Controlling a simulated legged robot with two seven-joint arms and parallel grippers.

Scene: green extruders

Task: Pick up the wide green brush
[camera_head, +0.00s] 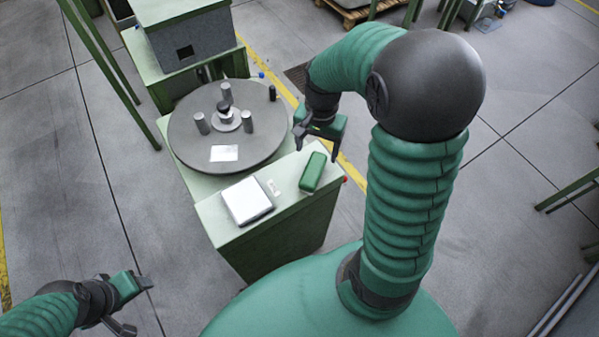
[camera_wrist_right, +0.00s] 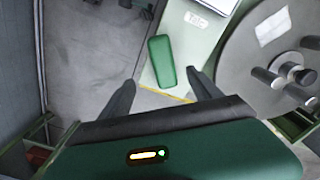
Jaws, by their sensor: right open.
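The wide green brush (camera_head: 313,172) lies on the pale green cabinet top (camera_head: 290,206), near its right edge. It also shows in the right wrist view (camera_wrist_right: 161,62), ahead of the fingers and roughly between their lines. My right gripper (camera_head: 318,150) is open and empty, above and just behind the brush in the head view; its two fingers (camera_wrist_right: 162,98) show apart in the wrist view. The fingers do not touch the brush. My left gripper (camera_head: 140,306) is low at the left of the head view, away from the cabinet; its fingers look apart and nothing shows between them.
A round grey turntable (camera_head: 190,148) with several grey cylinders and a white card (camera_head: 224,153) stands behind. A grey machine housing (camera_head: 190,38) is farther back.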

